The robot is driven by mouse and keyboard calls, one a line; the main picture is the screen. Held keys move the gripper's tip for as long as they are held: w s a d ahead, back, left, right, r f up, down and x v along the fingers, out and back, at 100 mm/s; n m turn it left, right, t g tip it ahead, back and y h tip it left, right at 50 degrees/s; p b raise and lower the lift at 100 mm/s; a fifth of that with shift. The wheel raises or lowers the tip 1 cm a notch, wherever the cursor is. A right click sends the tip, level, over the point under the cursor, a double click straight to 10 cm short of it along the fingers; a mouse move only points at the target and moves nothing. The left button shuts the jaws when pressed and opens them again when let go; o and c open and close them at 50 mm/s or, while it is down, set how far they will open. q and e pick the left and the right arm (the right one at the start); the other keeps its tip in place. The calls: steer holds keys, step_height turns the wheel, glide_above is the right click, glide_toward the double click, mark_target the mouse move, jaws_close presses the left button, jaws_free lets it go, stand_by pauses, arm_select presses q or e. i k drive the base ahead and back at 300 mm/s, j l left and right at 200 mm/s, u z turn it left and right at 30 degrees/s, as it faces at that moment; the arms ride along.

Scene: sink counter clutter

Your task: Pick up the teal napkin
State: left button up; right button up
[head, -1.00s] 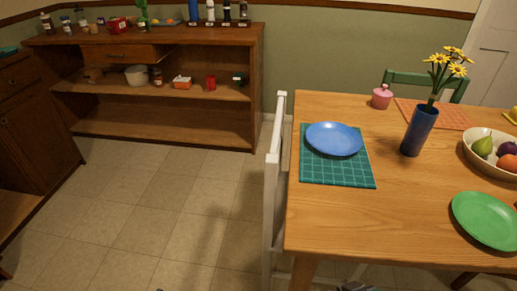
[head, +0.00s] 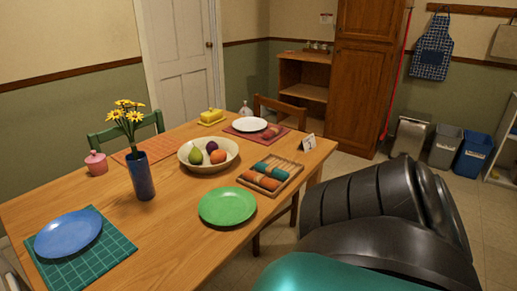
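A wooden tray (head: 288,184) lies on the dining table, right of the green plate. In it are rolled cloth-like pieces, teal at the back and orange in front. The teal roll (head: 275,171) appears to be the teal napkin; it is small in view, and I cannot tell whether the teal part is one piece or two. The orange rolls (head: 266,183) lie beside it. A flat teal checked placemat (head: 110,262) lies at the table's left, under a blue plate (head: 68,234).
On the table (head: 185,235) stand a green plate (head: 227,206), a fruit bowl (head: 184,157), a blue vase (head: 142,178) with flowers and a small card (head: 308,142). Chairs stand around it. Bins (head: 474,155) stand at the back right.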

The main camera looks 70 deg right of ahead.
mark_target(270, 170)
steer(key=z, duration=2.2)
steer(key=i+l+u, duration=0.1)
steer(key=u, duration=1)
steer(key=l+u, duration=0.8)
steer(key=k+l+u, duration=0.1)
steer(key=l+u, duration=0.2)
steer(key=l, duration=0.7)
